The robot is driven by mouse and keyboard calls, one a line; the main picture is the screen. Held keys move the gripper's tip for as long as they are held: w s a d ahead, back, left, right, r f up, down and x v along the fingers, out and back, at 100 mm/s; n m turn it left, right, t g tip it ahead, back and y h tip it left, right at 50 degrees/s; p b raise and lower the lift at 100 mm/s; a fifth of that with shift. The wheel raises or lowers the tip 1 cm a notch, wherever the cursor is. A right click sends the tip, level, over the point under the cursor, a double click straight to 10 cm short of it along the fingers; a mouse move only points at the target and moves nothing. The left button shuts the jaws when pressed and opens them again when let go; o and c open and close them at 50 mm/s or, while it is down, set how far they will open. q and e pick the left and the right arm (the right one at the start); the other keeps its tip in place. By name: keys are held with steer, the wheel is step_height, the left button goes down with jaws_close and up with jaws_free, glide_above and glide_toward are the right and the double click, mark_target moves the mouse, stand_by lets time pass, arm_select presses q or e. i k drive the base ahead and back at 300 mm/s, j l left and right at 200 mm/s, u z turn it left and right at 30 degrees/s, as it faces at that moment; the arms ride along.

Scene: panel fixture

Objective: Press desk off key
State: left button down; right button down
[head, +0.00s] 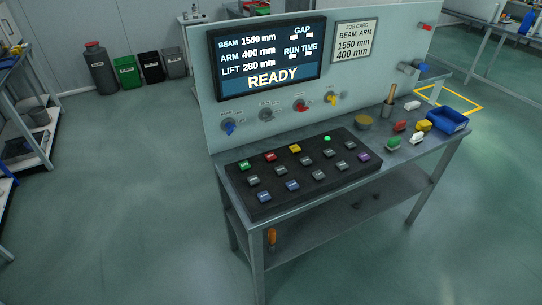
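A black key desk (345,184) lies on the front left of the grey bench, below an upright panel. It carries a green key (243,166), a red key (270,157), a yellow key (295,149), blue keys (292,185), a purple key (363,156) and several grey keys (305,161). The key labels are too small to read, so I cannot tell which one is marked off. A small green lamp (327,138) glows at the back of the desk. Neither of my grippers is in view.
The screen (268,55) reads READY. Below it are a blue knob (230,127), a red knob (301,106) and a yellow knob (333,98). A blue bin (447,121) and small coloured blocks (400,126) stand right of the desk. Space above the keys is clear.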

mark_target(270, 157)
steer(key=i+j+z, duration=0.15)
steer(key=j, duration=0.2)
steer(key=i+j+z, duration=0.2)
steer(key=j, duration=0.2)
steer(key=i+j+z, duration=0.15)
steer(key=j, duration=0.25)
steer(key=i, duration=0.1)
